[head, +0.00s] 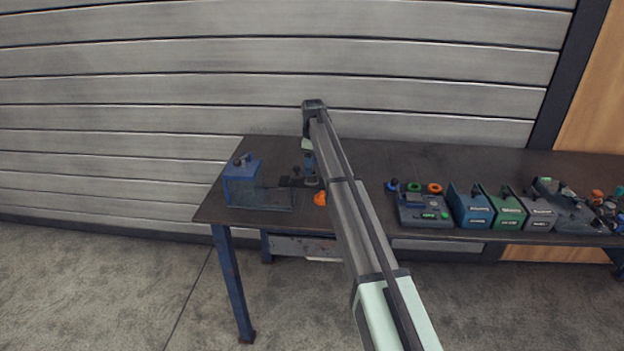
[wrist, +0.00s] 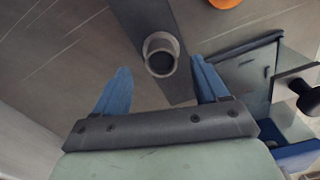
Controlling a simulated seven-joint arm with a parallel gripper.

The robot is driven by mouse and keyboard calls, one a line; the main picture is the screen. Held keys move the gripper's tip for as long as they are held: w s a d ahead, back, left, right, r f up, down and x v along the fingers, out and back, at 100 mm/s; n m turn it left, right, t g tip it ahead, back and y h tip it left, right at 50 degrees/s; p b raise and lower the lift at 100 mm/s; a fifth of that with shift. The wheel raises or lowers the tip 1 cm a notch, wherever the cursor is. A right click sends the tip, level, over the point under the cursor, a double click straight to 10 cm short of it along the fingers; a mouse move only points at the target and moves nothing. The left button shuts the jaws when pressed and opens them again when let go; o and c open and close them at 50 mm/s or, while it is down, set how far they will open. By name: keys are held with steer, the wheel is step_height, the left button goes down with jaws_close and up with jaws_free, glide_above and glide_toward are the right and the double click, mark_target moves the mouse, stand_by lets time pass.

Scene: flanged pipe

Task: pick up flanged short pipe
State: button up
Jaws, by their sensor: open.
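The flanged short pipe (wrist: 148,42) shows in the wrist view as a short grey cylinder with a pale rim and a dark round opening. It stands on a dark surface. My gripper (wrist: 162,82) has two blue fingers spread wide, with nothing between them. In the picture, the pipe lies just beyond the fingertips, between their lines, and appears apart from both. In the head view my gripper (head: 308,163) points down over the left part of the table. A small grey shape just under it may be the pipe, but my arm partly hides that spot.
A blue fixture with a grey base (head: 240,184) stands left of my gripper on the dark table (head: 370,165). An orange part (head: 320,198) lies close by. A grey device (head: 424,208), blue and green boxes and several small parts fill the right side.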

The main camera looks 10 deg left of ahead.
mark_target(312, 177)
step_height(312, 177, down, 5)
steer(key=shift+a+r, duration=0.1)
steer(key=shift+a, duration=0.05)
steer(key=c, duration=1.2)
